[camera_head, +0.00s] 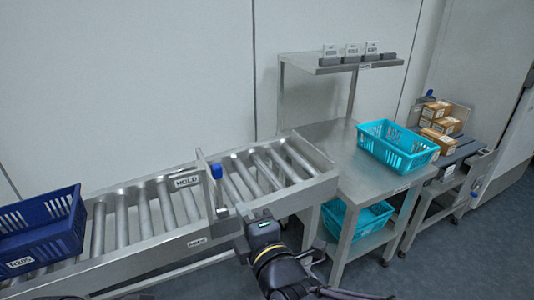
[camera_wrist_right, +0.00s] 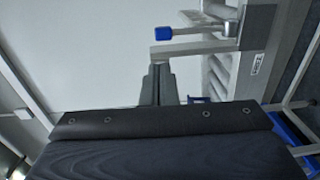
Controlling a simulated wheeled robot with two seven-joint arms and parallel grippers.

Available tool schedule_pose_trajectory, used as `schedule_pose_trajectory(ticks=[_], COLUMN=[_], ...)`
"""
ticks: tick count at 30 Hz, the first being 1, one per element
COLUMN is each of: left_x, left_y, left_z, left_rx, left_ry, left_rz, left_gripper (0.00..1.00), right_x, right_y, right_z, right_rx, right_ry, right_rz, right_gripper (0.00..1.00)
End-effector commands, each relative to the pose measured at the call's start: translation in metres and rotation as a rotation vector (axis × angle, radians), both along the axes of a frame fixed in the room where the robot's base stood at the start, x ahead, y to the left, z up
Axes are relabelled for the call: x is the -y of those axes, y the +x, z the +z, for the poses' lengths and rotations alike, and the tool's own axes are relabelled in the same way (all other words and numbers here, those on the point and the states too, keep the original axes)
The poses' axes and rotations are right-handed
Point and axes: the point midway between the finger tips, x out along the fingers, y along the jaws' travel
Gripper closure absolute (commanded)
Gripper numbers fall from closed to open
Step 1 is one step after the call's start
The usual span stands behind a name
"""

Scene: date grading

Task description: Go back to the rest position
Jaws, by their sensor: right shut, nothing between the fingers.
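My right gripper (camera_head: 244,212) reaches in from the bottom middle of the head view, beside the front rail of the roller conveyor (camera_head: 160,205). Its fingers are shut and empty, and they also show in the right wrist view (camera_wrist_right: 158,84). A metal stop arm with a blue knob (camera_head: 216,171) stands on the conveyor, just left of and behind the gripper. The blue knob (camera_wrist_right: 164,33) is also above the fingers in the right wrist view. I cannot tell whether the fingers touch the metal. My left gripper is not in view.
A dark blue crate (camera_head: 45,228) sits on the rollers at left. A steel table (camera_head: 345,160) at right holds a turquoise crate (camera_head: 398,147); another turquoise crate (camera_head: 357,218) is on its lower shelf. Cartons (camera_head: 436,112) stand at far right. Front floor is clear.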

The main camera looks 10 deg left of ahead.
Motion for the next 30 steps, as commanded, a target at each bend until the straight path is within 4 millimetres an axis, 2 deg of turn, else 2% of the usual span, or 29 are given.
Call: schedule_pose_trajectory(ticks=[2, 5, 9, 11, 14, 15, 18, 21, 24, 27, 30], left_x=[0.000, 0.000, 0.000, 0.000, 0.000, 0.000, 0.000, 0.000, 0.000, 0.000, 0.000], left_y=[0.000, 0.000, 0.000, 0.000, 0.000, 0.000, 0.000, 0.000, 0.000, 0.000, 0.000], left_z=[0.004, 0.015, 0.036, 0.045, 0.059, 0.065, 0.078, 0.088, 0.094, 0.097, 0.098], left_rx=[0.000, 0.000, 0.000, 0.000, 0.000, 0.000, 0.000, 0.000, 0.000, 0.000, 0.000], left_ry=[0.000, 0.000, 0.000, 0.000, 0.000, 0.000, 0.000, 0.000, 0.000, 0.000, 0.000], left_rz=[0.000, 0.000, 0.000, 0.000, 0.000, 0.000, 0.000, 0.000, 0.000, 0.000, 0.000], left_gripper=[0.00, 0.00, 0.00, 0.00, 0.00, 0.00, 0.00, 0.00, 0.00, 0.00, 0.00], right_x=[0.012, 0.046, 0.120, 0.152, 0.202, 0.221, 0.260, 0.288, 0.305, 0.313, 0.316], right_y=[0.006, 0.016, 0.014, 0.002, -0.026, -0.041, -0.082, -0.121, -0.153, -0.172, -0.180], right_z=[0.001, 0.001, 0.003, 0.004, 0.008, 0.009, 0.009, 0.006, 0.001, -0.003, -0.006], right_rx=[-0.062, -0.257, -0.665, -0.834, -1.081, -1.165, -1.342, -1.453, -1.510, -1.534, -1.542], right_ry=[0.037, 0.157, 0.448, 0.582, 0.796, 0.876, 1.062, 1.218, 1.337, 1.408, 1.433], right_rz=[-0.014, -0.051, -0.153, -0.211, -0.337, -0.399, -0.583, -0.784, -0.963, -1.083, -1.131], right_gripper=[1.00, 1.00, 1.00, 1.00, 1.00, 1.00, 1.00, 1.00, 1.00, 1.00, 1.00])
